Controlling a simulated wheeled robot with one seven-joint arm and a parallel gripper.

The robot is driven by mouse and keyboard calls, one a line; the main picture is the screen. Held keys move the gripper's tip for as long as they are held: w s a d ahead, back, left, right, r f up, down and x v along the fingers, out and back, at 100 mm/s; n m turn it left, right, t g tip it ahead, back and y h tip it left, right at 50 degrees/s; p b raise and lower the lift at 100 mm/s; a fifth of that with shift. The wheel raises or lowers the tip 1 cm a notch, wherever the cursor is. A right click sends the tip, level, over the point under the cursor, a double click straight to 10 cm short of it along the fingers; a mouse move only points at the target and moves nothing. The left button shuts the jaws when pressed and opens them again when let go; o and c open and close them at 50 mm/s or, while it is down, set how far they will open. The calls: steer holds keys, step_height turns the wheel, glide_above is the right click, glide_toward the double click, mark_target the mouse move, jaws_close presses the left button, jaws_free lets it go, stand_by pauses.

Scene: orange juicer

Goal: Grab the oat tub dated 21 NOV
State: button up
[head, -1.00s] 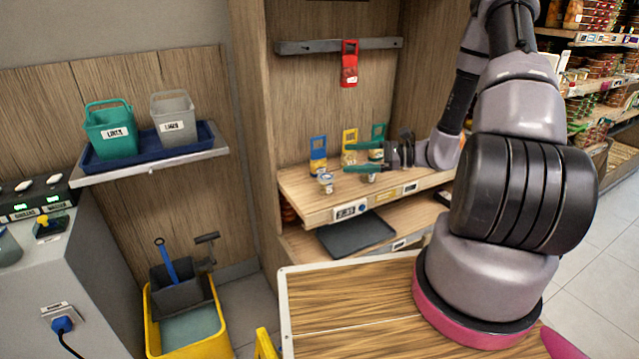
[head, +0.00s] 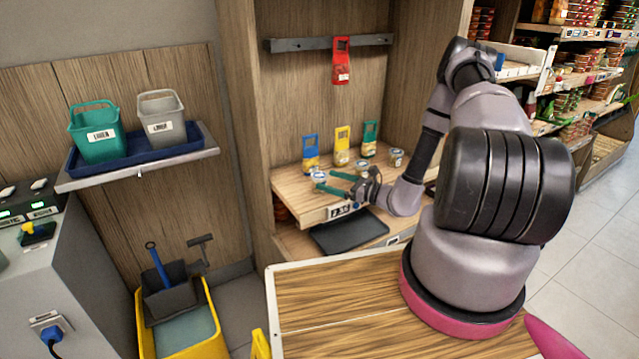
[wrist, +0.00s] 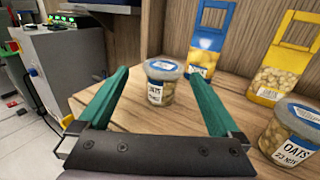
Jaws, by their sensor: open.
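My gripper (wrist: 157,76) is open, its two green fingers spread; it also shows in the head view (head: 325,181) over the shelf's front left. A small clear tub with a grey-blue lid (wrist: 161,88) stands upright just ahead, between the fingertips as seen in the wrist view. Its label is too small to read for a date. It shows at the shelf's left in the head view (head: 319,177). A second tub (wrist: 290,133), at the right of the wrist view, reads OATS, 23 NOV. Another tub (head: 396,157) stands farther right in the head view.
Blue (wrist: 208,45), yellow (wrist: 281,65) and green (head: 369,138) packs stand behind the tubs on the wooden shelf (head: 290,187). A red pack (head: 340,62) hangs from the rail above. A dark tray (head: 350,232) lies on the lower shelf.

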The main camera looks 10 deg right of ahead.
mark_target(319, 175)
steer(key=x, duration=0.5)
steer(key=shift+w+d+r, duration=0.1)
steer(key=shift+w+d, duration=0.05)
steer(key=shift+d, duration=0.05)
steer(key=c, duration=1.3)
